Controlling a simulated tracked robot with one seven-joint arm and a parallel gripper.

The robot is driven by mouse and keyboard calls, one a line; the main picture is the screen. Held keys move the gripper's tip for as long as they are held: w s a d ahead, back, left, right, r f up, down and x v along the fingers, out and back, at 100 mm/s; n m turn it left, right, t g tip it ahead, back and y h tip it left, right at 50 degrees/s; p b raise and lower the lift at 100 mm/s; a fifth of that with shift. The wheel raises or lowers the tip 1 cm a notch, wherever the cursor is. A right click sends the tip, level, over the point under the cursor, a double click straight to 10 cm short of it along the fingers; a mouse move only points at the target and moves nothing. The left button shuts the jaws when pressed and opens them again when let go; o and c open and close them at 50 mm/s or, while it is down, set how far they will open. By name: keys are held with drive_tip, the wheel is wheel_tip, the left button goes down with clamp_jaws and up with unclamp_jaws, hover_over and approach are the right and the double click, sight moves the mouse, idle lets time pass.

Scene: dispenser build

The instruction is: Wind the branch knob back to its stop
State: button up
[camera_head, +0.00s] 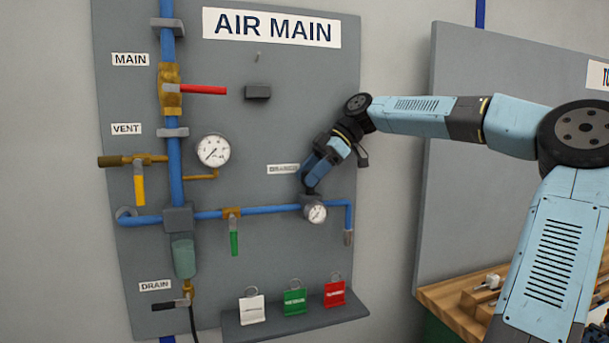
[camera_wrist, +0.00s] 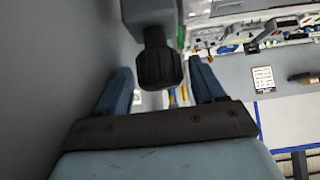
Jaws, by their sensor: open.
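The branch knob (camera_wrist: 158,70) is a dark ribbed cylinder below a dark block in the wrist view. It lies between my gripper's two blue fingers (camera_wrist: 159,75), with a gap showing on each side. My gripper is open and does not grip it. In the head view my gripper (camera_head: 310,182) points down onto the regulator (camera_head: 308,201) on the blue branch pipe (camera_head: 268,209). The knob is hidden behind the fingers there. A small round gauge (camera_head: 317,213) sits on the regulator's front. The branch label (camera_head: 283,169) is partly covered by my gripper.
The grey AIR MAIN panel (camera_head: 110,60) carries a red lever (camera_head: 204,90), a yellow lever (camera_head: 139,189), a green lever (camera_head: 235,243) and a larger gauge (camera_head: 213,150). A shelf (camera_head: 290,325) below holds white, green and red tags. A wooden bench (camera_head: 440,296) stands at right.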

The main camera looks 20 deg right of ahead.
drive_tip(key=v, duration=1.3)
drive_tip(key=shift+d+r, duration=0.25)
